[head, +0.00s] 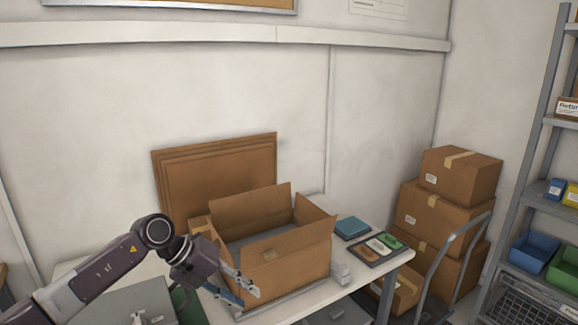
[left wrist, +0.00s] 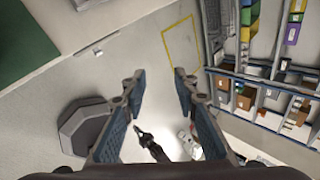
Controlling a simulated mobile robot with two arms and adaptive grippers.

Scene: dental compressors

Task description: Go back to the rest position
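My left gripper (head: 239,291) is in front of the open cardboard box on the table, at its lower left in the head view. Its fingers are apart. In the left wrist view the same gripper (left wrist: 159,76) shows two spread blue-padded fingers with nothing held between them; the floor lies beyond. My right gripper cannot be made out in either view. A small dark shape (left wrist: 152,147) low between the fingers in the left wrist view is too unclear to name.
The open cardboard box (head: 290,263) stands on the white table (head: 345,292). Flat cardboard sheets (head: 215,168) lean on the wall behind. A tray (head: 377,249) and blue item (head: 352,227) lie right of it. Stacked boxes (head: 445,212) and a shelf rack (head: 545,130) stand farther right.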

